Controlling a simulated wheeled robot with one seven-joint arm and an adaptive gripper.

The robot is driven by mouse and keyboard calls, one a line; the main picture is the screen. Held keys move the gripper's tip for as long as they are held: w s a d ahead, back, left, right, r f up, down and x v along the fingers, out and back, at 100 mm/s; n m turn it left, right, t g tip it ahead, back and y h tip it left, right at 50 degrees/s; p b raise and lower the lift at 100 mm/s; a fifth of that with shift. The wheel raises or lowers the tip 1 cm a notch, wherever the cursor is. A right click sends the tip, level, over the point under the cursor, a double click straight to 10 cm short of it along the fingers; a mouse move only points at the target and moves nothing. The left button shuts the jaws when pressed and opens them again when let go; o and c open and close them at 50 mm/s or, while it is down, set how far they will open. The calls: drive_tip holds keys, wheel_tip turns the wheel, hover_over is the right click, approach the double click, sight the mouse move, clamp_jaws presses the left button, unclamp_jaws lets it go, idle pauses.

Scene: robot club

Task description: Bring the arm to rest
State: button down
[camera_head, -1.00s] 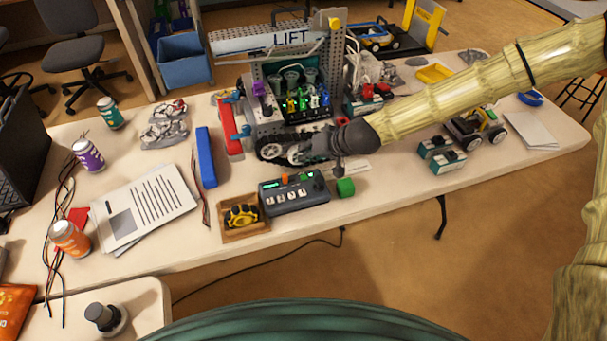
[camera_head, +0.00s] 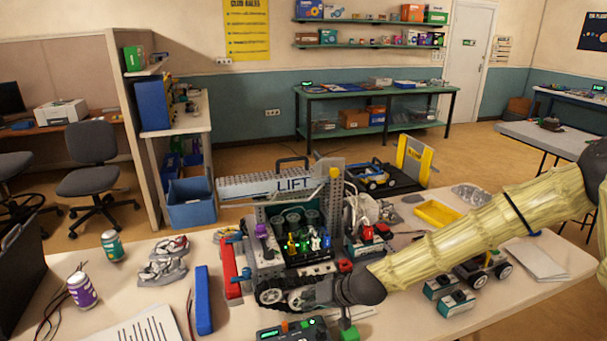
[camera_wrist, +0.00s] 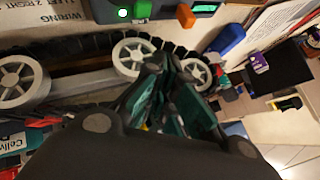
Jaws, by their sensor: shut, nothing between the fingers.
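My arm, in a pale yellow ribbed sleeve, reaches in from the right in the head view, low over the workbench. My gripper (camera_head: 344,317) is at its dark end, just in front of the tracked robot marked LIFT (camera_head: 266,186), by its wheels. The fingers are small and partly hidden in that view. In the wrist view my gripper (camera_wrist: 166,72) shows its dark and green fingers together, with nothing held. The robot's track and white wheels (camera_wrist: 133,57) lie close beyond the fingers. I cannot tell whether they touch.
A small wheeled vehicle (camera_head: 485,268) and teal blocks (camera_head: 456,303) stand under and beside my forearm. A yellow tray (camera_head: 436,213) is behind it. Open floor lies beyond the workbench (camera_head: 228,321).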

drive_tip(key=shift+h, duration=0.6)
drive_tip(key=s+d+p, duration=0.3)
drive_tip(key=s, duration=0.1)
drive_tip(key=shift+s+d+f+p, duration=0.15)
drive_tip(key=shift+s+d+p, duration=0.2)
drive_tip(key=shift+p, duration=0.05)
drive_tip(key=s+d+f+g+h+b, duration=0.1)
drive_tip(key=s+d+f+h, duration=0.1)
drive_tip(key=s+d+f, duration=0.4)
drive_tip(key=s+d+f+m+g+h+b, duration=0.1)
drive_tip(key=s+d+f, duration=0.4)
drive_tip(key=s, duration=1.2)
drive_tip(key=s+d+f+m+g+h+b, duration=0.1)
drive_tip(key=s+d+f+g+h+b, duration=0.2)
drive_tip(key=s+d+f, duration=0.3)
drive_tip(key=s+f, duration=0.5)
drive_tip(key=f, duration=0.1)
drive_tip(key=shift+s+d+f, duration=0.35)
